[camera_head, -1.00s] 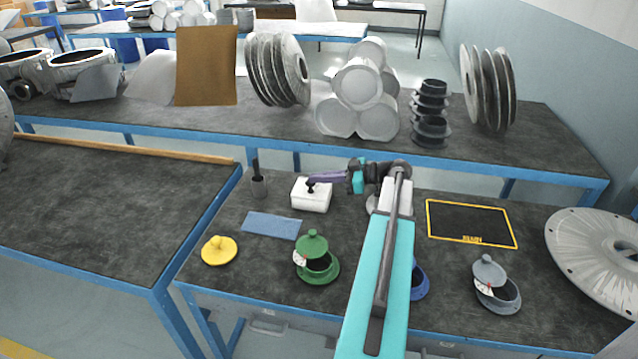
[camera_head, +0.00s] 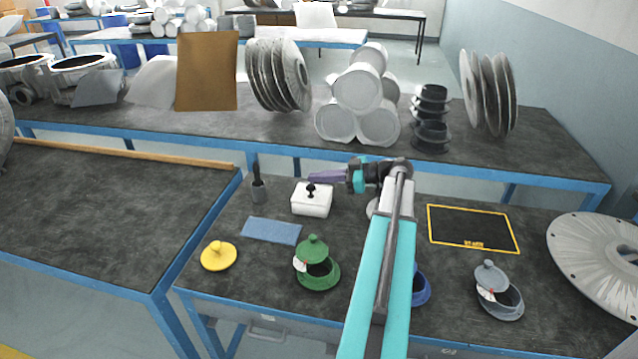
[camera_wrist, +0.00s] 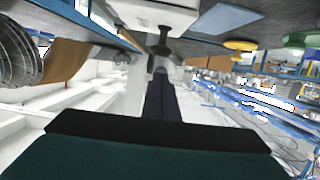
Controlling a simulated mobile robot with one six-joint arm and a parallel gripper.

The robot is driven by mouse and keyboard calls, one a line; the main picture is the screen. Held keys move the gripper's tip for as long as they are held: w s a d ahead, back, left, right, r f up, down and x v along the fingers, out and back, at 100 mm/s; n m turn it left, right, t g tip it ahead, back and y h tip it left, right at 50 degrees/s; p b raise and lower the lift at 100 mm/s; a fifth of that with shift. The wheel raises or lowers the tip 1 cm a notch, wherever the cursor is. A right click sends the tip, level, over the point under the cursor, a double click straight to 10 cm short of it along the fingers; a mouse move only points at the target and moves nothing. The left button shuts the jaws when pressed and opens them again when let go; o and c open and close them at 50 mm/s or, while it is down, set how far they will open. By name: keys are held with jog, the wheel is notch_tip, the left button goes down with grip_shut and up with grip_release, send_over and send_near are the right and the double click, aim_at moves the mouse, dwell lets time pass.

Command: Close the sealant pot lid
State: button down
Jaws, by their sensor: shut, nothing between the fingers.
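A white box-shaped pot (camera_head: 312,204) with a black-knobbed white lid stands on the near bench, left of my arm. Its lid (camera_head: 322,190) lies over the top and looks down; a small gap cannot be ruled out. The black knob (camera_head: 311,189) is upright. My gripper (camera_head: 313,178) is shut and empty, just above and beside the knob, pointing left. In the wrist view the picture is inverted: the shut fingers (camera_wrist: 161,78) point at the knob (camera_wrist: 162,45), with the white pot (camera_wrist: 150,14) beyond. Contact with the knob cannot be told.
A green pot (camera_head: 318,277) and a grey pot (camera_head: 500,300) have tilted lids. A blue pot (camera_head: 421,288) is partly behind my arm. The yellow-framed area (camera_head: 472,229) is clear.

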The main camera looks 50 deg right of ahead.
jog(key=r+b+v, duration=0.1)
jog(key=b+v, duration=0.1)
jog(key=v, duration=0.8)
jog(key=shift+r, duration=0.35)
jog(key=shift+d+r, duration=0.1)
jog(key=shift+d, duration=0.05)
